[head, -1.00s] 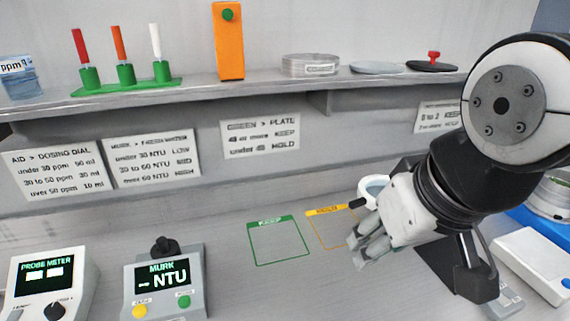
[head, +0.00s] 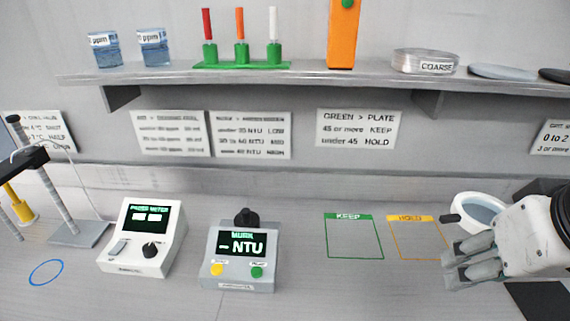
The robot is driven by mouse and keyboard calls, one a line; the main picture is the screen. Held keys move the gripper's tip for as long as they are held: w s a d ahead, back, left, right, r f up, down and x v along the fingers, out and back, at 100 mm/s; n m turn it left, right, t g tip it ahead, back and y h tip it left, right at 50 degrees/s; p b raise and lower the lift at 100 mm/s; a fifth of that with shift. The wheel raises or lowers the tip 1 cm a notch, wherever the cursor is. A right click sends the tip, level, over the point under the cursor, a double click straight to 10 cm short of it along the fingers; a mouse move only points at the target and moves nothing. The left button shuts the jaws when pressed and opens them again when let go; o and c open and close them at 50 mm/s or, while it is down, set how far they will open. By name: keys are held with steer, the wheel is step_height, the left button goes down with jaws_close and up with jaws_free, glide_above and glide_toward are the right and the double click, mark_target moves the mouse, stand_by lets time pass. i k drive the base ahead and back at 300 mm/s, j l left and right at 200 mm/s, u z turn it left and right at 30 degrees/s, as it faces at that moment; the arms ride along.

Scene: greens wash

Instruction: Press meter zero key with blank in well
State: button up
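The murk meter (head: 240,257) is a grey box on the bench, left of centre, with a dark screen reading "- NTU". It has a yellow key (head: 217,269) at front left and a green key (head: 257,272) at front right; their small labels are hard to read. A black round cap (head: 246,217) stands up at the meter's back top; what is beneath it is hidden. My gripper (head: 453,265) is at the right, beside the HOLD square and well away from the meter. Its fingers are seen side-on, and I see nothing between them.
A white probe meter (head: 143,238) stands left of the murk meter. Green KEEP (head: 354,239) and orange HOLD (head: 416,241) squares are empty. A white round dish (head: 480,210) with a black handle is behind my gripper. The shelf (head: 290,76) overhangs the back; bench before the squares is clear.

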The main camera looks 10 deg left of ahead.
mark_target(216, 269)
steer(key=k+l+u, duration=0.1)
steer(key=u, duration=0.55)
steer(key=i+u, duration=0.1)
steer(key=u, duration=0.35)
steer(key=k, duration=0.25)
